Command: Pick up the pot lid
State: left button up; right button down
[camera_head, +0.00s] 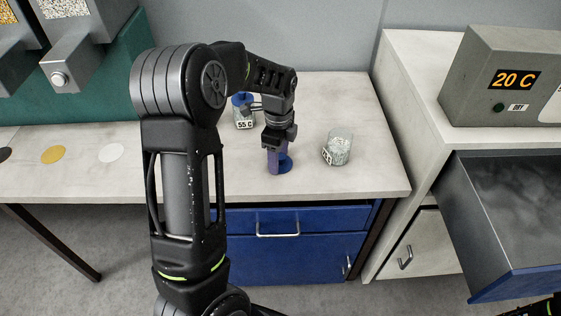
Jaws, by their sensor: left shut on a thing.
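I cannot tell whether the lid touches the worktop. An open clear pot (338,148) with white contents and a label stands just to the right.
A pot labelled 55 C (244,118) with a blue top stands behind my left gripper. A grey unit reading 20 C (505,75) stands on the right counter. An open metal drawer (510,215) juts out at the right. The worktop's left part has coloured discs.

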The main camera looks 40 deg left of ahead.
pick_arm(q)
jog(key=c, duration=0.6)
notch_tip(320, 180, up, 10)
dwell(0.4)
jog(key=shift+r, duration=0.1)
dwell(0.4)
